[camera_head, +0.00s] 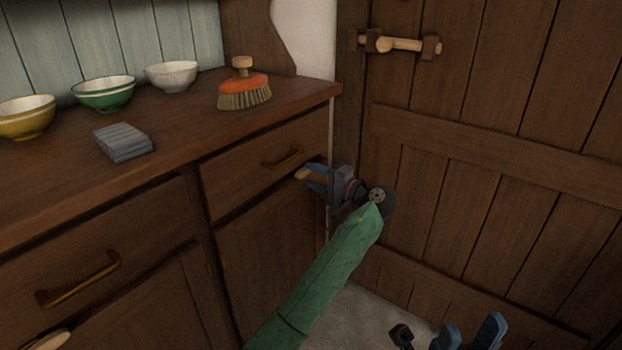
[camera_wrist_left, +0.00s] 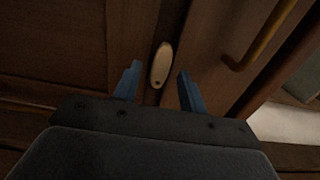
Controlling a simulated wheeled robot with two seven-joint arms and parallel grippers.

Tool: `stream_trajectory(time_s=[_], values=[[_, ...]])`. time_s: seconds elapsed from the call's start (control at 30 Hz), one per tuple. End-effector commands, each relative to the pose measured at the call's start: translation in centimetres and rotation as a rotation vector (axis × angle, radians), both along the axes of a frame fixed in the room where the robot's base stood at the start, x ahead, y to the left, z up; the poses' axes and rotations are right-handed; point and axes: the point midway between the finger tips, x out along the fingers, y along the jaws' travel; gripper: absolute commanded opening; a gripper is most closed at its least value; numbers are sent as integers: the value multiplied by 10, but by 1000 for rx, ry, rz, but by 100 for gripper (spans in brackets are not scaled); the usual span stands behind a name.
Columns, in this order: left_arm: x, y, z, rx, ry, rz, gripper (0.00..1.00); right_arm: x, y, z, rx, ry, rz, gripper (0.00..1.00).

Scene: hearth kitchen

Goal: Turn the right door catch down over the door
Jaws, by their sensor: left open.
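The right door catch (camera_head: 301,174) is a small pale wooden piece at the rail between the right drawer (camera_head: 268,160) and the right cupboard door (camera_head: 270,250). In the left wrist view the catch (camera_wrist_left: 161,62) lies lengthwise along the rail, with a dark pivot spot at its near end. My left gripper (camera_head: 315,179) is open around the catch. In the wrist view its two blue fingers (camera_wrist_left: 158,88) stand on either side, with a gap showing on both sides. My right gripper (camera_head: 468,335) is low at the bottom right, fingers apart, away from the cupboard.
The counter holds a brush (camera_head: 245,88), several bowls (camera_head: 104,93) and a grey block (camera_head: 123,141). Another pale catch (camera_head: 50,341) shows at bottom left. A latched plank door (camera_head: 480,110) stands at the right.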

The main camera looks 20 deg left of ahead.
Motion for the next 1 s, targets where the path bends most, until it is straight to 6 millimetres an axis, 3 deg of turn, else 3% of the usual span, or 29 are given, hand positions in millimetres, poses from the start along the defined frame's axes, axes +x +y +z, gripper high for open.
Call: stream_trajectory(time_s=[0.2, 0.47, 0.7, 1.0], values=[[5, 13, 0, 0, -1, -1, 42, 1, 1, -3, -11, 1, -2, 36], [5, 14, 0, -1, -1, -1, 42, 2, 2, -2, -12, -5, -2, 36], [5, 14, 0, -1, -1, -1, 0, 2, 1, -1, -11, -9, -2, 36], [5, 13, -1, -11, -25, 0, 0, 1, 1, -2, -11, -5, -2, 36]])
